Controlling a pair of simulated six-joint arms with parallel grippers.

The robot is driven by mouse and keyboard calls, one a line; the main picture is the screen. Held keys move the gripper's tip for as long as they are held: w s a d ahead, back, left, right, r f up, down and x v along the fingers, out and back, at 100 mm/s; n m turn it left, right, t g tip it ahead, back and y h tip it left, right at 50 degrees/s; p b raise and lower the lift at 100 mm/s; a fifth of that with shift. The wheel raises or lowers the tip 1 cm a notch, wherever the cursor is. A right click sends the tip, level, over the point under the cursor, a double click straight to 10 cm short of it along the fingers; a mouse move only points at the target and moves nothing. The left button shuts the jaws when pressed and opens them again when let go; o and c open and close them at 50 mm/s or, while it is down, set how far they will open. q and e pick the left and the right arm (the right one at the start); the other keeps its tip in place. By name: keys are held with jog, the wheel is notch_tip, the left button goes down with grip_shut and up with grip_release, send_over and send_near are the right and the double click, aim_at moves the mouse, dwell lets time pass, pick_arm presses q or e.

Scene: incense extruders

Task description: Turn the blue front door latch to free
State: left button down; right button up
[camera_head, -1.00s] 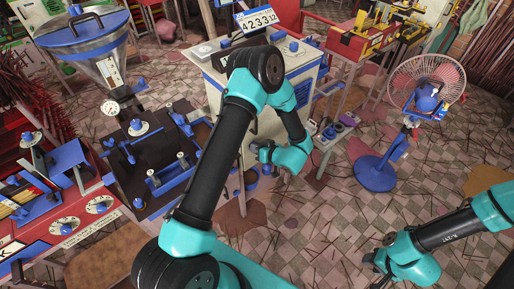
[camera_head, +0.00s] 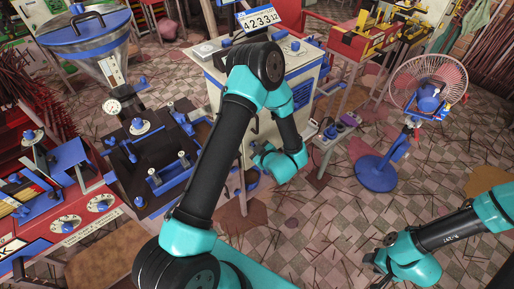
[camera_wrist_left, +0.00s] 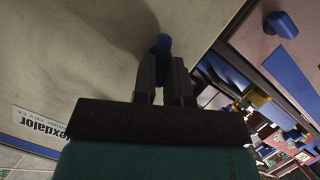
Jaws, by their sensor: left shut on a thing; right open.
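The blue latch (camera_wrist_left: 163,45) shows at the fingertips of my left gripper (camera_wrist_left: 164,72) in the left wrist view. The gripper is shut on it, against the cream front door (camera_wrist_left: 75,60) of the cabinet. In the head view my left gripper (camera_head: 257,152) is small beside the cabinet front (camera_head: 232,120), and my own arm hides much of that front; I cannot make out the latch there. The latch's exact turn angle is hard to tell. My right gripper (camera_head: 376,262) is open and empty over the floor at lower right.
A dark work table (camera_head: 150,165) with blue fittings and a hopper (camera_head: 95,60) stand left of the cabinet. A blue-based fan (camera_head: 428,90) stands right, beside a small side table (camera_head: 335,135). Tiled floor between the cabinet and my right arm is open.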

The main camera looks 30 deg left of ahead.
pick_arm(q)
jog(key=n+t, duration=0.2)
jog(key=n, duration=0.1)
jog(key=shift+s+a+f, duration=0.1)
jog(key=shift+s+f, duration=0.05)
jog(key=shift+s, duration=0.05)
dwell(0.4)
jog(key=c, duration=1.2)
grip_release()
jog(key=shift+o, duration=0.2)
jog(key=v, duration=1.7)
jog(key=shift+s+f, duration=0.15)
jog(key=shift+s, duration=0.2)
